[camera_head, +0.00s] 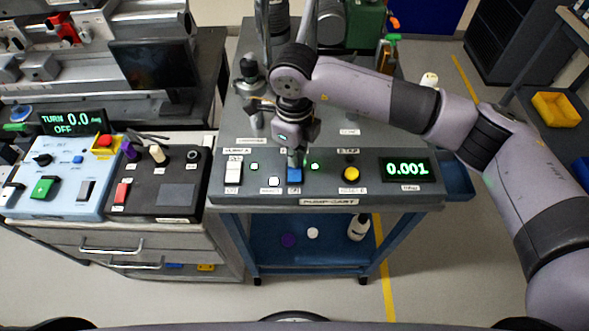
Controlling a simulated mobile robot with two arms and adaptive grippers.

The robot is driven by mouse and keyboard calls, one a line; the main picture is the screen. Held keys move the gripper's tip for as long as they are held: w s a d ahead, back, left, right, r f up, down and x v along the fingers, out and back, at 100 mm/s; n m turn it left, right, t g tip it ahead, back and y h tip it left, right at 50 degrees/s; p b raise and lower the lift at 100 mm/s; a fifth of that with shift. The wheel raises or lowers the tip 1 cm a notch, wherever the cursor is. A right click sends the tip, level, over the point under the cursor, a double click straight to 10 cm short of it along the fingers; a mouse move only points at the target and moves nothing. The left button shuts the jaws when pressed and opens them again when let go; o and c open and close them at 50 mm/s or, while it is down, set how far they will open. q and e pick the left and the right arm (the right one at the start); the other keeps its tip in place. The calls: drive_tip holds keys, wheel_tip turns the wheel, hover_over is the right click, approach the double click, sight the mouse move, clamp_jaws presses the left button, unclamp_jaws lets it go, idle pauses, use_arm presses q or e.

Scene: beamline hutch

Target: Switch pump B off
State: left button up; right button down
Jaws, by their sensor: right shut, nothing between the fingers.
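The pump cart panel (320,200) is a dark grey sloped face with "PUMP CART" on its front edge. A white rocker switch (233,172) sits at its left. A blue switch (294,175) sits near the middle, with a lit green lamp (314,166) to its right. The small labels are too blurred to tell surely which switch is pump B. My right gripper (293,158) is shut and empty, pointing down just above the blue switch, partly hiding its top; contact cannot be told. My left gripper is not in view.
The panel also bears another small lamp (254,166), a white button (274,182), a yellow button (351,173) and a display (407,169) reading 0.001. A black control box (150,205) and a light blue one (60,200) stand on the left bench.

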drive_tip(key=shift+f+b, duration=0.4)
drive_tip(key=shift+f, duration=0.1)
drive_tip(key=shift+r, duration=0.2)
drive_tip(key=shift+r+p, duration=1.35)
drive_tip(key=shift+r, duration=2.05)
